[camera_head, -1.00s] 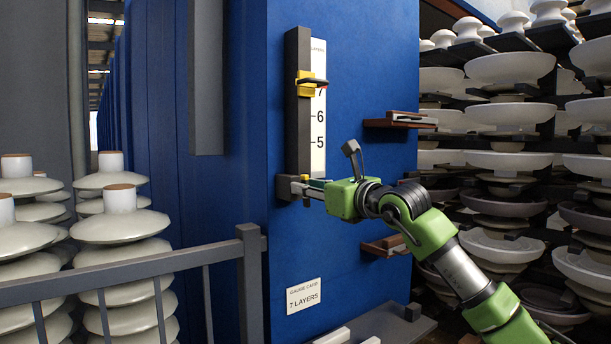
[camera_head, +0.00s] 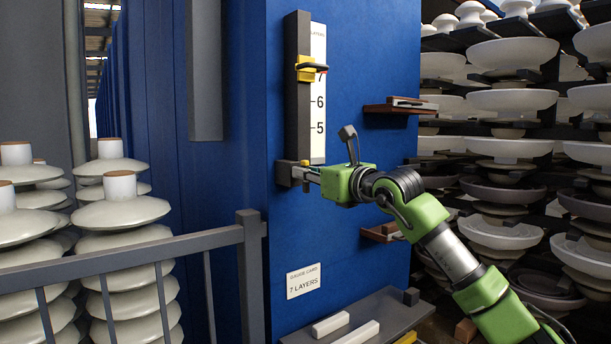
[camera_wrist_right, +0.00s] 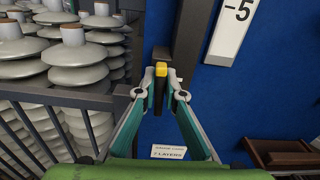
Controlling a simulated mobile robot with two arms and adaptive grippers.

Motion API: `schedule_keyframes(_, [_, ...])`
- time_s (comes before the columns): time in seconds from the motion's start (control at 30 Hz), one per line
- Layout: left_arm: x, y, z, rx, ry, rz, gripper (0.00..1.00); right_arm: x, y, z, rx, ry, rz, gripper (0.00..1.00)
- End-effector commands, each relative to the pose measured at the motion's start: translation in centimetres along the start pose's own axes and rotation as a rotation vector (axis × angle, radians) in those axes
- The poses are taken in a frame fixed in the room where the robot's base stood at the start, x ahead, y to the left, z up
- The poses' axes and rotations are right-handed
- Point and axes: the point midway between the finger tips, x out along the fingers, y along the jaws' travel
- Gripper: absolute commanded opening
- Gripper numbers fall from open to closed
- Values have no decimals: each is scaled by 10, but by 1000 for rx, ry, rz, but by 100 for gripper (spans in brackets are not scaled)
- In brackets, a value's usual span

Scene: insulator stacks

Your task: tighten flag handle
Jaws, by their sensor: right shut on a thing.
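A dark vertical gauge post (camera_head: 298,105) with a white number scale (camera_head: 318,110) is fixed on the blue wall. At the post's lower end is a small yellow-tipped dark handle (camera_head: 305,162). My right gripper (camera_head: 302,174) is there, reaching in from the right. In the right wrist view its fingertips are shut on the handle's yellow tip (camera_wrist_right: 161,70), with a dark part below it. The fingers partly hide the handle. My left gripper is not in view.
Insulator stacks (camera_head: 121,215) stand at left behind a grey railing (camera_head: 130,264). Shelves of pale insulator discs (camera_head: 510,100) fill the right. A small brown ledge (camera_head: 395,109) juts from the wall. A card reading 7 LAYERS (camera_head: 303,281) hangs below the gauge.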

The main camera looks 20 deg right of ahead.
Motion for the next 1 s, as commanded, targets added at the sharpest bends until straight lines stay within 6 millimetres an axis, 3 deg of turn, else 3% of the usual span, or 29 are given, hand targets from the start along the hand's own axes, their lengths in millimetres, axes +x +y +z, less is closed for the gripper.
schedule_keyframes(0.5, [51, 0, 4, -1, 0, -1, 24, 0, -4, -4, 393, -4, 1, 0])
schedule_keyframes(1.0, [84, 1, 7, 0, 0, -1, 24, 0, -9, -6, 870, -3, 1, 0])
